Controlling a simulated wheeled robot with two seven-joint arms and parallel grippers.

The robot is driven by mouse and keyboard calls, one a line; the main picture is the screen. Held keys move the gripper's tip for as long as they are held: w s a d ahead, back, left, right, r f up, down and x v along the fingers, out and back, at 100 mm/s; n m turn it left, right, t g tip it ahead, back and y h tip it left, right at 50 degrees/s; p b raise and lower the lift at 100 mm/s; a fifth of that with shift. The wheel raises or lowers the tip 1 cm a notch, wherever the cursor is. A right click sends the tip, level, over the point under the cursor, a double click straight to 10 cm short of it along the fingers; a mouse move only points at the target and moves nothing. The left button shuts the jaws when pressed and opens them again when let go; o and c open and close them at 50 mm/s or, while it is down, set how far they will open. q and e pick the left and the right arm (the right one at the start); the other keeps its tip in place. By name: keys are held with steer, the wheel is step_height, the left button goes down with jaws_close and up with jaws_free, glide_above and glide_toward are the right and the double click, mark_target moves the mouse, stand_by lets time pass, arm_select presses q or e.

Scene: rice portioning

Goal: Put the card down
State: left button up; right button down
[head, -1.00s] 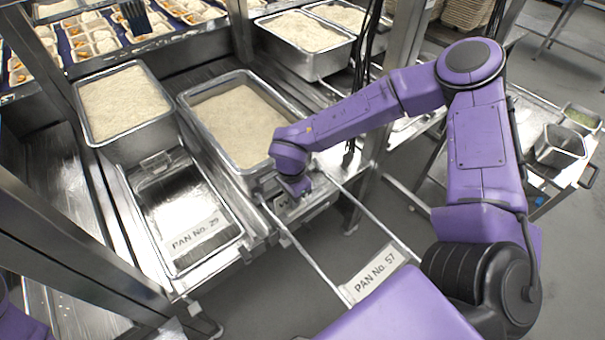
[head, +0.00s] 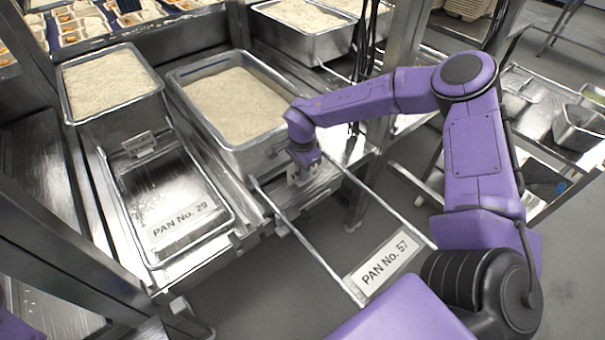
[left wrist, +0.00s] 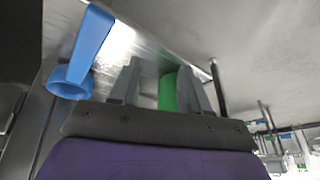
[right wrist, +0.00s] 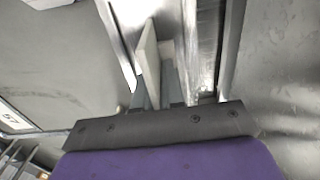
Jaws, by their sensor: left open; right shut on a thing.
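My right gripper (head: 303,166) is beside the front right corner of the right rice pan (head: 245,152) in the head view. In the right wrist view its fingers (right wrist: 160,85) are shut on a thin pale card (right wrist: 149,48), seen nearly edge-on. The card's face and writing cannot be read, and I cannot tell whether it touches the metal beside it. In the left wrist view my left gripper (left wrist: 160,82) has its fingers apart. A green thing (left wrist: 167,92) shows between or behind them; I cannot tell its distance.
A left rice pan (head: 150,112) has a small card (head: 139,143) at its front. Below are a tray labelled PAN No. 29 (head: 180,221) and a railed frame labelled PAN No. 57 (head: 385,262). A blue scoop-like thing (left wrist: 85,50) is near my left gripper. A steel post (head: 395,60) stands behind my right arm.

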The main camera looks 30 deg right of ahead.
steer(key=shift+s+f, duration=0.1)
steer(key=shift+f, duration=0.05)
steer(key=c, duration=1.2)
jaws_free()
steer(key=shift+c, duration=0.2)
step_height(320, 180, up, 12)
steer(key=shift+r, duration=0.25)
